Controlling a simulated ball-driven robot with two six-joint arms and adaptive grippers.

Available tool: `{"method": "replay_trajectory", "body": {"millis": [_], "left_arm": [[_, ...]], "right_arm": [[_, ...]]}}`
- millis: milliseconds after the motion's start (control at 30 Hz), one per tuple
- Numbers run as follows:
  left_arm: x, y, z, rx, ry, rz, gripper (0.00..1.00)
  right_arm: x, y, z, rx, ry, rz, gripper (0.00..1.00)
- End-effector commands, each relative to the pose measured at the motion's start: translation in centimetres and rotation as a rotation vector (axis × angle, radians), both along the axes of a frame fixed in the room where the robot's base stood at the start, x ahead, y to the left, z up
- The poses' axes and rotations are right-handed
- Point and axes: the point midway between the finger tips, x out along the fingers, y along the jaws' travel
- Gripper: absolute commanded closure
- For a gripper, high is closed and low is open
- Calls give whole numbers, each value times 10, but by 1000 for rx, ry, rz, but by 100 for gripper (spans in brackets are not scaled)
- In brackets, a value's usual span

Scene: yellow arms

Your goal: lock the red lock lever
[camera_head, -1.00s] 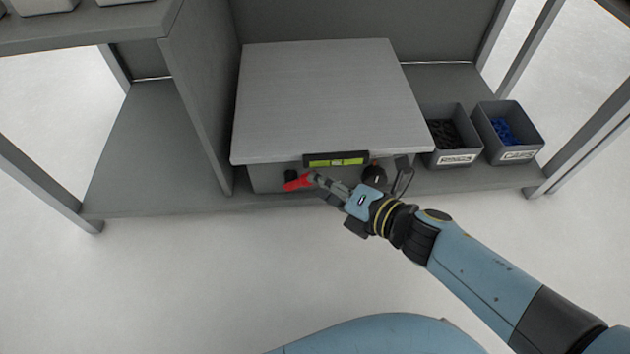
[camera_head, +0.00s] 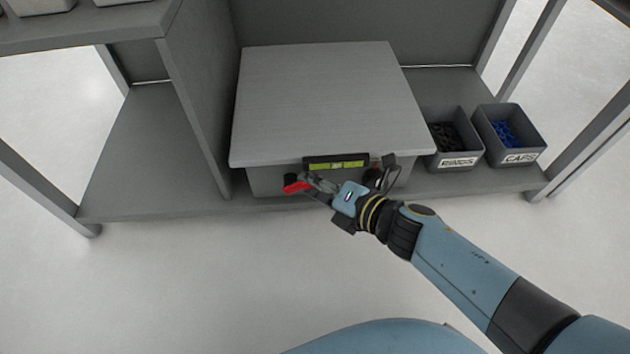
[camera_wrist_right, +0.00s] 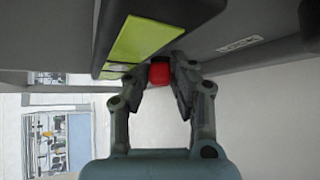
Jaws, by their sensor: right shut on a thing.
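The red lock lever (camera_head: 296,187) is on the front of the grey box (camera_head: 326,100), below its overhanging lid. My right gripper (camera_head: 312,184) reaches it from the right and is shut on it. In the right wrist view the red lever's end (camera_wrist_right: 160,73) sits between the two fingertips of my right gripper (camera_wrist_right: 161,82). The fingers hide part of the lever and its mount. My left gripper is in neither view.
Two grey bins stand right of the box, one with dark parts (camera_head: 455,140), one with blue parts (camera_head: 506,135). A shelf divider (camera_head: 200,95) stands to the left.

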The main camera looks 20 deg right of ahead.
Motion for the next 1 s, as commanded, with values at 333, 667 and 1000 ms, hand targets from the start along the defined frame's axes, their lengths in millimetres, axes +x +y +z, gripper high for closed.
{"method": "replay_trajectory", "body": {"millis": [333, 667, 1000], "left_arm": [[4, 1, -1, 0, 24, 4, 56], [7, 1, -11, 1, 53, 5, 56], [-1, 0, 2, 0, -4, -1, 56]], "right_arm": [[-1, -2, -3, 56, -13, 1, 100], [-2, -7, -17, 284, -78, -2, 100], [-2, -8, -25, 461, -130, -2, 100]]}}
